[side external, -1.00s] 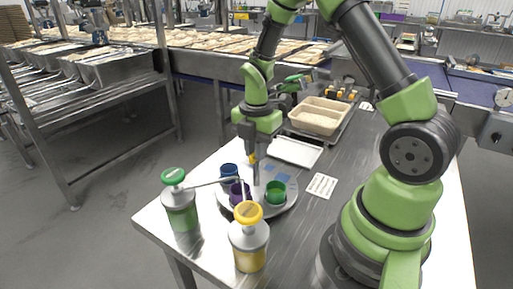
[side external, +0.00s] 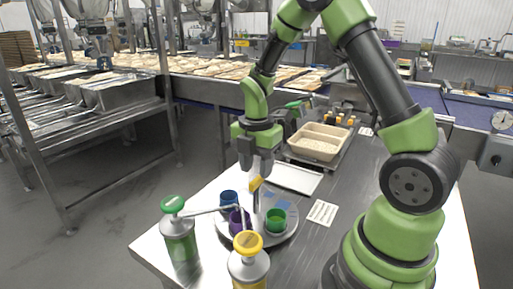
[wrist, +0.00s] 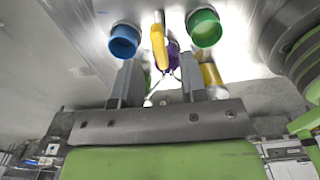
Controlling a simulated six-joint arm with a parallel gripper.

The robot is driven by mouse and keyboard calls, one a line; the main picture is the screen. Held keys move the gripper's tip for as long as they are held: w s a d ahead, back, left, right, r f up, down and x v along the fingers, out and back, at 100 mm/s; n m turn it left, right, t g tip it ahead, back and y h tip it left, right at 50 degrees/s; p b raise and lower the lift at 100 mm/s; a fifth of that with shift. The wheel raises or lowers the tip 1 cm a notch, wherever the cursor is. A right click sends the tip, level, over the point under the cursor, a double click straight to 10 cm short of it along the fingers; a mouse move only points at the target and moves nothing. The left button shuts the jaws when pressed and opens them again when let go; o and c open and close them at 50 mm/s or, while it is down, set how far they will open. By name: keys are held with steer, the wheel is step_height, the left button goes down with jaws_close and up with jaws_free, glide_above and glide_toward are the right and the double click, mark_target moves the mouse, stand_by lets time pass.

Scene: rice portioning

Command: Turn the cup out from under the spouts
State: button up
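A round grey turntable (side external: 283,240) carries a blue cup (side external: 229,198), a purple cup (side external: 238,220) and a green cup (side external: 276,220). The purple cup is at the front left, where the thin spouts of the green-topped pump bottle (side external: 179,240) and the yellow-topped pump bottle (side external: 248,266) meet. A post with a yellow handle (side external: 256,184) stands at the middle. My gripper (side external: 256,172) is open just above this handle, pointing down. In the wrist view the yellow handle (wrist: 158,45) lies beyond the spread fingers, partly hiding the purple cup (wrist: 171,60).
A white tray (side external: 296,180) lies behind the turntable, and a beige tub of rice (side external: 318,143) stands further back. A white printed card (side external: 322,213) lies to the right. The pump bottles stand close at the table's front-left edge.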

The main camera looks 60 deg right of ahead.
step_height(320, 180, up, 7)
stand_by(0.3)
steer(key=s+a+r+m+t+y, duration=0.1)
steer(key=s+a+r+m+t, duration=0.2)
steer(key=m, duration=0.8)
steer(key=s+a+r+m+t+y, duration=0.1)
steer(key=s+a+r+m+t, duration=0.3)
steer(key=s+a+r+m, duration=0.3)
steer(key=s+m, duration=0.3)
steer(key=m, duration=0.1)
steer(key=shift+s+a+r, duration=0.35)
steer(key=shift+a+r, duration=0.05)
